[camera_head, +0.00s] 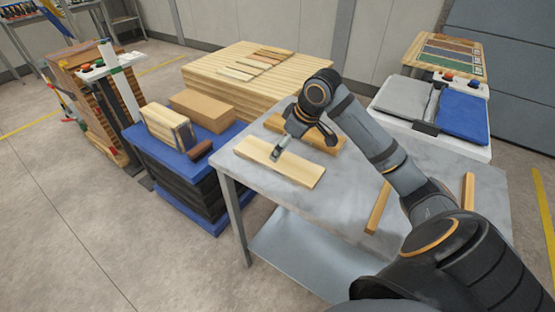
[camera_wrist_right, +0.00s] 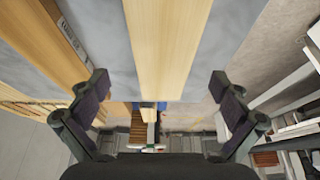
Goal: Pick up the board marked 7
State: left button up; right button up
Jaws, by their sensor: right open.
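A pale wooden board (camera_head: 268,162) lies flat on the grey table (camera_head: 440,185), near its left edge. No number is readable on it. My right gripper (camera_head: 302,146) is over this board, with its fingers pointing down. In the right wrist view a pale board (camera_wrist_right: 167,40) runs between the open, empty fingers of my right gripper (camera_wrist_right: 158,84). Whether the fingertips reach down beside the board cannot be told. A darker wooden piece (camera_head: 322,138) lies just behind, and a label shows on a wooden piece (camera_wrist_right: 45,45) in the wrist view. My left gripper is not in view.
Narrow wooden strips (camera_head: 377,207) lie on the table's right part. A blue-topped cart (camera_head: 160,146) with wooden blocks stands left of the table. A plank stack (camera_head: 225,85) stands behind. A white stand with grey and blue pads (camera_head: 462,112) is at the back right.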

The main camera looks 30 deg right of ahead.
aim_at(281, 159)
jog(key=x, duration=0.4)
jog(key=shift+s+a+f, duration=0.1)
jog(key=shift+a+f, duration=0.1)
jog(key=shift+a, duration=0.05)
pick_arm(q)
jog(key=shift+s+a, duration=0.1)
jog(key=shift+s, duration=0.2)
pick_arm(e)
jog(key=c, duration=1.3)
jog(key=shift+r, duration=0.5)
jog(key=v, duration=0.2)
jog(key=shift+r, duration=0.45)
pick_arm(q)
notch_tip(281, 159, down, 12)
jog(key=b, duration=1.2)
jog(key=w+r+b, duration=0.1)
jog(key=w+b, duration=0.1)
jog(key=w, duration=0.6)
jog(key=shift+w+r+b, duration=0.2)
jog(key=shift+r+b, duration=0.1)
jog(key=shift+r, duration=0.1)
pick_arm(e)
jog(key=s+d+r, duration=0.2)
jog(key=s+r, duration=0.7)
jog(key=s, duration=0.4)
jog(key=shift+r, duration=0.2)
